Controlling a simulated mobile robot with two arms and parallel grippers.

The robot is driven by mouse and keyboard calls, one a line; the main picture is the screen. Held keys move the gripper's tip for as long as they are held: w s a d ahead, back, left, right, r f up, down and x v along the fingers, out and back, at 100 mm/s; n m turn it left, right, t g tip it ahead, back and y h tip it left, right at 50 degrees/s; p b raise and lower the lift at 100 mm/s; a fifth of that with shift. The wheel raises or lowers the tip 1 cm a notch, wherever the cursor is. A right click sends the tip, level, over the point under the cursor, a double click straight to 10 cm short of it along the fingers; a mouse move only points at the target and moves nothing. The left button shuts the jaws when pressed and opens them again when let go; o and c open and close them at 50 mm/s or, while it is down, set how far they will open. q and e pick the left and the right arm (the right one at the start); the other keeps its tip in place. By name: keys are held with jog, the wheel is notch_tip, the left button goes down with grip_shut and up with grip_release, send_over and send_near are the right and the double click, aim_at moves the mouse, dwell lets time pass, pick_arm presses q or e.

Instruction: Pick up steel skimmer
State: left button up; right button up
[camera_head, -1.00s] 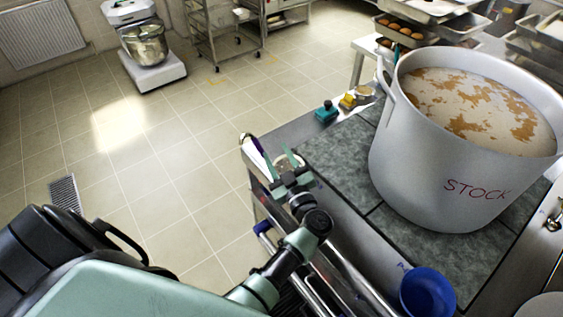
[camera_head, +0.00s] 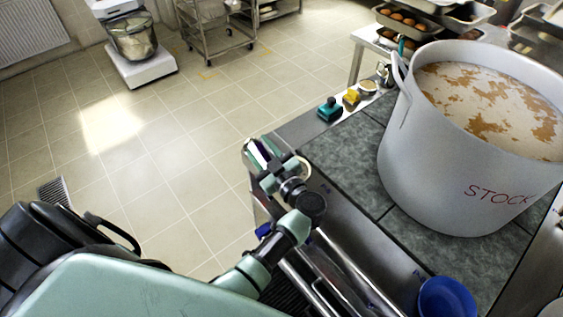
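I cannot make out the steel skimmer for certain. My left gripper (camera_head: 264,156) is at the counter's far left corner, over a small cluster of white, dark and green shapes. Its fingers overlap these shapes, so I cannot tell whether it is open or holds anything. A small round pale thing (camera_head: 303,168) shows partly behind the gripper. The big grey stockpot (camera_head: 440,160), marked STOCK, stands on the grey stone counter top (camera_head: 345,160) to the right, full of tan liquid with brown foam. My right gripper is not in view.
A blue bowl (camera_head: 446,298) sits at the counter's near edge. A teal block (camera_head: 330,110) and a yellow sponge (camera_head: 351,97) lie at the far edge. Tiled floor is open to the left.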

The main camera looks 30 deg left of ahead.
pick_arm(q)
jog(key=shift+w+a+f, duration=0.1)
jog(key=shift+w, duration=0.05)
jog(key=shift+d, duration=0.2)
jog(key=shift+c, duration=0.3)
jog(key=shift+s+d+r, duration=0.45)
jog(key=shift+d, duration=0.1)
grip_shut()
jog(key=shift+w+a+f, duration=0.1)
jog(key=shift+a, duration=0.05)
jog(key=shift+f, duration=0.1)
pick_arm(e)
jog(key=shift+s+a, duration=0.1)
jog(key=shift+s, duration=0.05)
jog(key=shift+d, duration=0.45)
